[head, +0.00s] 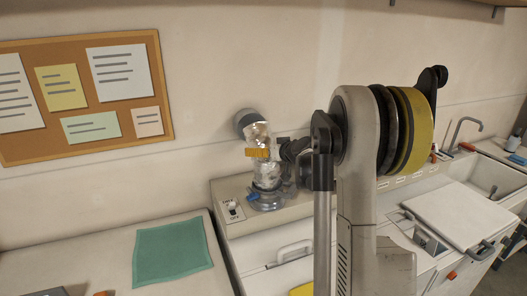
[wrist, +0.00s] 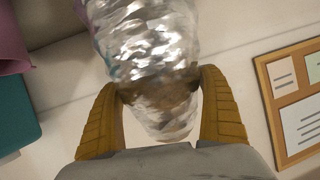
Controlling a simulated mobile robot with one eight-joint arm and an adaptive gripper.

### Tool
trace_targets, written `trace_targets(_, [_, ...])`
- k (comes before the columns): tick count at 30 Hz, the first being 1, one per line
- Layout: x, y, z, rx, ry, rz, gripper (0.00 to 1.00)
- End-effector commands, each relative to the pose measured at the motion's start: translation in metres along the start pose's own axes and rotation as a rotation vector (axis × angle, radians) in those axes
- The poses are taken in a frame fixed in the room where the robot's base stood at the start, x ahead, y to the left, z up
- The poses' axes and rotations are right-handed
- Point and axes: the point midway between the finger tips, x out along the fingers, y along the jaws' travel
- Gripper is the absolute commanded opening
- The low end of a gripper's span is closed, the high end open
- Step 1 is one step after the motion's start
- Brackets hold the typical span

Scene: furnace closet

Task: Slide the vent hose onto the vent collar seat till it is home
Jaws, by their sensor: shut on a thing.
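The vent hose (head: 266,178) is a crinkled silver tube. My gripper (head: 258,153) shows as an orange finger across the hose's middle. In the wrist view my gripper (wrist: 162,88) has its two ribbed yellow fingers on either side of the hose (wrist: 150,40), closed on it.
A switch plate (head: 232,208) sits left of the blue part. A teal cloth (head: 172,251) lies on the white surface at left. A cork board (head: 82,95) hangs on the wall. A white lid-like panel (head: 452,215) and a sink (head: 492,176) are at right.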

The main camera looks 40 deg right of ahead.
Motion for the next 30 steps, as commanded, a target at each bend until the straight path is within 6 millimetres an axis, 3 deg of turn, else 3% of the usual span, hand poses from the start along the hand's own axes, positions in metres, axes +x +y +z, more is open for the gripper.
trace_targets(27, [0.009, 0.004, 0.022, 0.0, 0.0, 0.0, 0.51])
trace_targets(28, [0.009, 0.003, 0.021, 0.0, 0.0, 0.0, 1.0])
trace_targets(30, [0.009, 0.003, 0.02, 0.0, 0.0, 0.0, 1.0])
